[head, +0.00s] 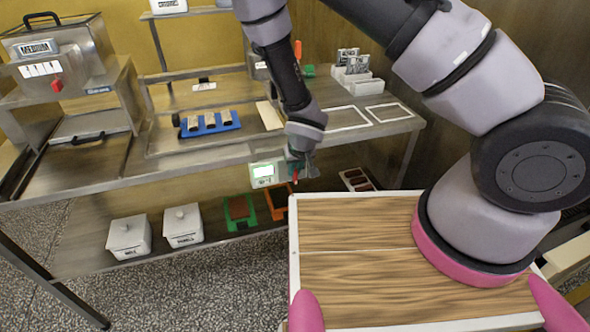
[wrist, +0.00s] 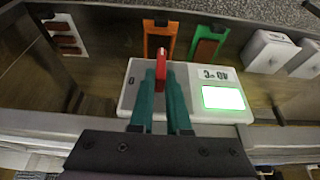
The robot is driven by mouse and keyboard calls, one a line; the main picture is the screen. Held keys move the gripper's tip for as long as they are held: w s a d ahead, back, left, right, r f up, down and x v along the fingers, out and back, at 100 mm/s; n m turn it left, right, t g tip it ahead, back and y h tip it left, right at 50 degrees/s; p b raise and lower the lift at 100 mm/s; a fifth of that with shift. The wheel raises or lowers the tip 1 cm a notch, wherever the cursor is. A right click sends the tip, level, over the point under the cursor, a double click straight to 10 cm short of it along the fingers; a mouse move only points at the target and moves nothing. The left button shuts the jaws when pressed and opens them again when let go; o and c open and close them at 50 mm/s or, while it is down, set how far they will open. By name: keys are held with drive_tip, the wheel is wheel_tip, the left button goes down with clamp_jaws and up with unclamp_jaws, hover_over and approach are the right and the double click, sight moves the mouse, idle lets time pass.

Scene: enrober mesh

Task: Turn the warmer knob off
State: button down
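The warmer control is a white box with a lit green display (wrist: 223,97) and a label that appears upside down in the wrist view, seemingly reading 40 °C. Its red knob (wrist: 161,72) is a narrow upright bar in that view. The box (head: 264,174) sits at the front edge of the steel table in the head view, and the red knob (head: 295,177) shows at its right. My gripper (wrist: 161,80) has its two teal fingers on either side of the knob, seemingly touching it with no clear gap. In the head view my gripper (head: 299,166) is partly hidden.
Below the table, a shelf holds white lidded tubs (head: 183,226), a green tray (head: 239,211) and an orange tray (head: 278,200). A blue tray (head: 209,124) and white frames (head: 388,112) lie on the table top. A machine with a red button (head: 57,85) stands left.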

sight(287, 177)
drive_tip(key=shift+a, duration=0.15)
drive_tip(key=n+t+h, duration=0.1)
drive_tip(key=h, duration=0.2)
drive_tip(key=a+f+n+t+h, duration=0.1)
drive_tip(key=t+h, duration=0.1)
drive_tip(key=h, duration=0.2)
drive_tip(key=a+t+h, duration=0.1)
drive_tip(key=h, duration=0.2)
drive_tip(key=shift+s+f+n+h, duration=0.25)
drive_tip(key=shift+s+n+h, duration=0.05)
drive_tip(key=shift+n+h, duration=0.1)
drive_tip(key=t+h, duration=0.1)
drive_tip(key=h, duration=0.1)
drive_tip(key=f+n+t+h, duration=0.1)
drive_tip(key=t+h, duration=0.1)
drive_tip(key=shift+a+n, duration=0.1)
drive_tip(key=shift+n, duration=0.2)
drive_tip(key=shift+h, duration=0.4)
drive_tip(key=c, duration=0.9)
unclamp_jaws()
drive_tip(key=shift+s, duration=0.1)
